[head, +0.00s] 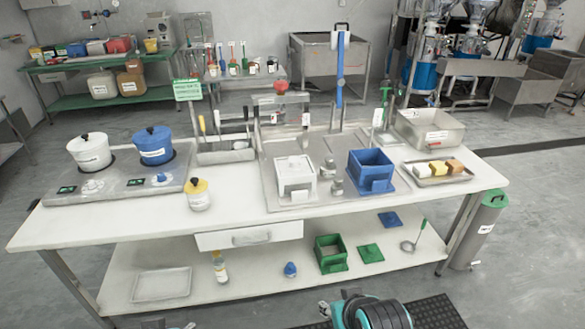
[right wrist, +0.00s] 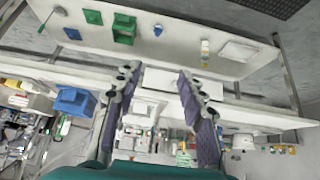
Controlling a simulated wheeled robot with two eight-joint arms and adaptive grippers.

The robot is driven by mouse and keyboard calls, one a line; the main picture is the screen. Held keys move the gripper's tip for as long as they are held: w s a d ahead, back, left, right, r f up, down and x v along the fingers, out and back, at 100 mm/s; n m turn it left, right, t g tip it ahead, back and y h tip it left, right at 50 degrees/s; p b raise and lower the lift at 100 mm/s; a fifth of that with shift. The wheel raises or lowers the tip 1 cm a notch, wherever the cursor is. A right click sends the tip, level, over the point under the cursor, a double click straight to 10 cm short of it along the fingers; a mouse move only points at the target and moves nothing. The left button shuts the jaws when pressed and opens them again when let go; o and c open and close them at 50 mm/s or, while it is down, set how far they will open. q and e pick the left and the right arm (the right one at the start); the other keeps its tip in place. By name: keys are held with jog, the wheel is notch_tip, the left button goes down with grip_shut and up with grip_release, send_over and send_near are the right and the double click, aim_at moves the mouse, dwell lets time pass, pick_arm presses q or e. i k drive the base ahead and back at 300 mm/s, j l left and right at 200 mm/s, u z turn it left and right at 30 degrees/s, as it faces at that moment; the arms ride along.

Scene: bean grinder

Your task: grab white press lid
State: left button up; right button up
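The white press (head: 297,185) stands on a metal tray at the middle of the table. Its white lid (head: 294,166), with a small knob, sits on top. In the right wrist view, which is upside down, a white box that looks like the press (right wrist: 140,108) shows between the fingers, partly hidden. My right gripper (right wrist: 160,75) is open and empty, its two fingers well apart, and away from the press.
A blue open press box (head: 370,172) stands right of the white press, with two small metal weights between. A yellow-lidded jar (head: 198,195) and two pots are left. A tool rack (head: 225,150) is behind. The lower shelf holds a green box (head: 330,252). The table's front edge is mostly clear.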

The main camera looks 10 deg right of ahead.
aim_at(295, 166)
jog(key=i+l+u, duration=0.75)
jog(key=l, duration=0.3)
jog(key=i, duration=0.1)
